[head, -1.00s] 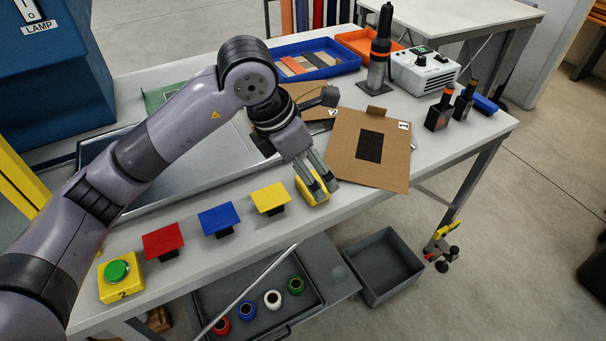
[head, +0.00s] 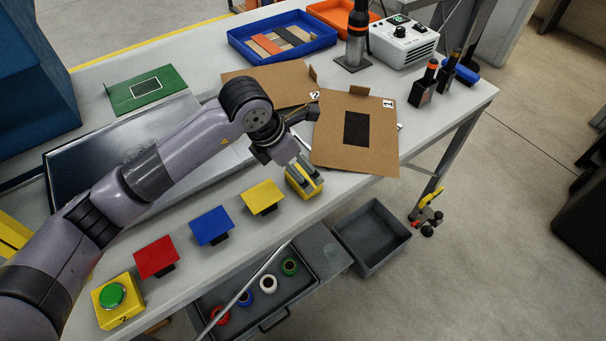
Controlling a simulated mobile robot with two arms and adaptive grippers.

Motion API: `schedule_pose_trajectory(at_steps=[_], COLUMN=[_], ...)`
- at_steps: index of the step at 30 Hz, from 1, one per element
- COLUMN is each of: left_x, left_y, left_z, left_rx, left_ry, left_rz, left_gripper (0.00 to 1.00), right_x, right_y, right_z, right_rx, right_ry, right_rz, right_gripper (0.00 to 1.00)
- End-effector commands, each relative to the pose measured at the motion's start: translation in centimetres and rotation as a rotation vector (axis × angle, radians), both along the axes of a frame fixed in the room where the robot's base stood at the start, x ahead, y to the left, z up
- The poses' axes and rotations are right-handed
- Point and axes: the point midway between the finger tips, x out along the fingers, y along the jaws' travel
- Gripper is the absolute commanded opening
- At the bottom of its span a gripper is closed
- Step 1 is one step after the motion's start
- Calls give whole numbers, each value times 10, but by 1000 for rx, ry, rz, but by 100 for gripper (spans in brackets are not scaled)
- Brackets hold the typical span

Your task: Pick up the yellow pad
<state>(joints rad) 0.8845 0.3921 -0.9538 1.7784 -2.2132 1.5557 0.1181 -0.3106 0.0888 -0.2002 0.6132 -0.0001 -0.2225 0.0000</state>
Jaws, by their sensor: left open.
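The yellow pad (head: 263,196) is a flat, tilted square plate on a small dark stand near the table's front edge. It is the rightmost in a row with a blue pad (head: 211,226) and a red pad (head: 156,257). My left gripper (head: 307,182) is open and points down, just right of the yellow pad and apart from it. Its fingers are over a yellow box (head: 304,193), hiding part of its top; I cannot tell whether they touch it. My right gripper is not in view.
A yellow box with a green button (head: 112,296) stands at the near left. Cardboard sheets (head: 380,152) lie behind the gripper. A grey bin (head: 371,238) and a drawer with several coloured rings (head: 311,272) are below the front edge.

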Motion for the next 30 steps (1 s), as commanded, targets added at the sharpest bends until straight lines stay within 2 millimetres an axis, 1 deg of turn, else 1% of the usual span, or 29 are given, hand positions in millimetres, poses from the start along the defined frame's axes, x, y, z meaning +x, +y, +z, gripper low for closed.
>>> schedule_pose_trajectory(at_steps=[1, 3, 7, 11, 13, 15, 18, 21, 26, 30], left_x=[1, 3, 5, 8, 11, 13, 16, 17, 17, 17], left_y=[-2, -4, -6, -9, -10, -14, -16, -17, -17, -17], left_z=[-5, -11, -17, -31, -41, -52, -61, -65, -65, -65], left_rx=[0, 0, 0, 0, 0, -1, 0, 1, 0, 0], left_ry=[3, 2, 0, 5, 5, 3, 0, -1, -2, -1], left_rz=[1, 1, 0, 2, 3, 1, 1, -1, -1, 0], left_gripper=[94, 94, 94, 94, 94, 94, 94, 94, 94, 86], right_x=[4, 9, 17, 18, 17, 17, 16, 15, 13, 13], right_y=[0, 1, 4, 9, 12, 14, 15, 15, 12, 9], right_z=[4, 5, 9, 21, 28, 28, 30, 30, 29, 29], right_rx=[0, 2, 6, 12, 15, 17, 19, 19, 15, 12], right_ry=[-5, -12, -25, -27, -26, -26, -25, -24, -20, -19], right_rz=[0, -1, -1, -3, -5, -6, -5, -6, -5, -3], right_gripper=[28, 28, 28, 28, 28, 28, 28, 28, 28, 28])
